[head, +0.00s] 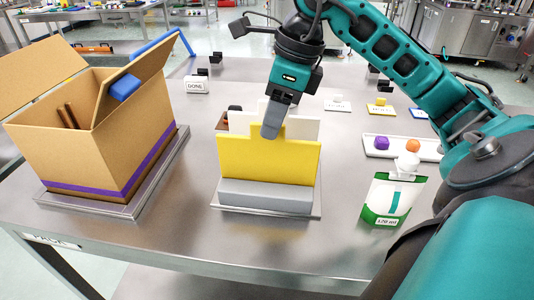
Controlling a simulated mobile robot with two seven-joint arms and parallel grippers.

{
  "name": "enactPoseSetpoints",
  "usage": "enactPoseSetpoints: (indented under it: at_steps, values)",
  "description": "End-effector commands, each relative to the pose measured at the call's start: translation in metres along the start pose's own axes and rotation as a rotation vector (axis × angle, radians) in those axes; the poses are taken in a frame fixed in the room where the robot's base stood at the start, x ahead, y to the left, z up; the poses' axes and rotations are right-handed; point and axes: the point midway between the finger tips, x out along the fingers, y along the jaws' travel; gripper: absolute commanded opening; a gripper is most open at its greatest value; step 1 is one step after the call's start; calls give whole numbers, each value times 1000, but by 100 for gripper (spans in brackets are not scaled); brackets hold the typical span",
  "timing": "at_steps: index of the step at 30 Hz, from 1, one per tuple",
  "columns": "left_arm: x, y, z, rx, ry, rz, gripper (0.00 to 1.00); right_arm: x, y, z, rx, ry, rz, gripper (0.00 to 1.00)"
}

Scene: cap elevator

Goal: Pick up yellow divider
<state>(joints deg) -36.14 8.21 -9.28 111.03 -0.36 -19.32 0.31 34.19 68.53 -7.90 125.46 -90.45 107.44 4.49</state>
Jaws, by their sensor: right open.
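The yellow divider (268,163) stands upright at the middle of the steel table, with a raised tab at its top centre. Its lower edge is behind a grey block (265,196) on a thin tray. A white divider (302,126) stands just behind it. My right gripper (270,130) points down over the yellow divider's raised tab. Its grey fingers are seen from the side and overlap the tab in the picture; the gap between them is hidden, and I see no firm grip. It is open. My left gripper is not in view.
An open cardboard box (85,140) stands on a tray at left. A white-green pouch (391,198) stands at right, before a white tray (375,152) with purple and orange balls. A "DONE" sign (195,86) is behind. The front table is clear.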

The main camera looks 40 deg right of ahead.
Motion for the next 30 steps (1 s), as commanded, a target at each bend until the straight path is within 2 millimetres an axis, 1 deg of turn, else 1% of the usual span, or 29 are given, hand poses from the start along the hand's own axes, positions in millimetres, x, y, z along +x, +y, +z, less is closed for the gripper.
enactPoseSetpoints:
  at_steps: [4,9,12,15,21,23,30]
  values:
    - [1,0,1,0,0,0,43,12,2,0,-1,1,3,40]
    - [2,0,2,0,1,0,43,37,6,-1,-1,1,6,40]
    - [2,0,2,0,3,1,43,49,6,-1,0,1,4,40]
    - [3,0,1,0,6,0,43,54,5,0,0,-1,1,40]
    - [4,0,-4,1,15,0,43,55,5,0,0,-1,0,40]
    - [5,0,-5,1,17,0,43,54,5,0,0,-1,0,37]
    - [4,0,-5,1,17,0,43,54,5,0,0,-1,0,14]
